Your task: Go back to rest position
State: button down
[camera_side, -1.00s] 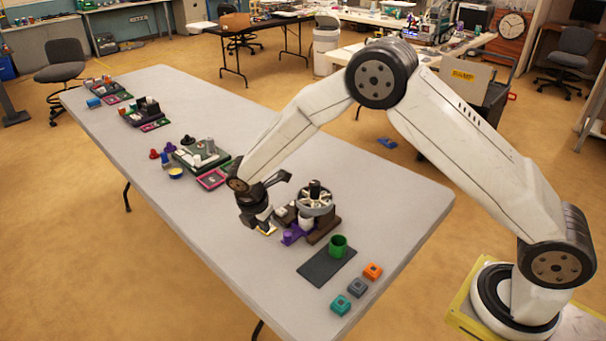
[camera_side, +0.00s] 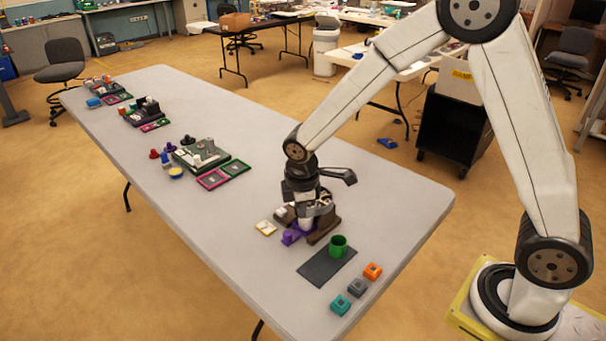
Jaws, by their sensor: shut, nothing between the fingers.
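My gripper (camera_side: 304,204) is shut and empty. It points down and appears in front of the brown fixture (camera_side: 325,231) near the middle of the table, hiding much of it. I cannot tell its exact height or whether it touches the fixture. A purple part (camera_side: 291,237) lies at the fixture's front left. A small white tile with a yellow edge (camera_side: 266,228) lies flat on the table to the left of the gripper.
A green cup (camera_side: 338,246) stands on a dark mat (camera_side: 318,269). Teal (camera_side: 340,305), grey (camera_side: 357,288) and orange (camera_side: 372,271) blocks sit in front. A green tray (camera_side: 201,155) with parts stands farther left. The table (camera_side: 215,270) is bare at front left.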

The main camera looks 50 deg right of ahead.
jog(key=s+d+r+m, duration=0.1)
jog(key=s+d+m, duration=0.1)
jog(key=s+m, duration=0.3)
jog(key=s+d+r+m+t+y, duration=0.1)
jog(key=s+d+r+m, duration=0.1)
jog(key=s+m, duration=0.4)
jog(key=s, duration=0.3)
jog(key=shift+r, duration=0.3)
jog(key=shift+w+d, duration=0.1)
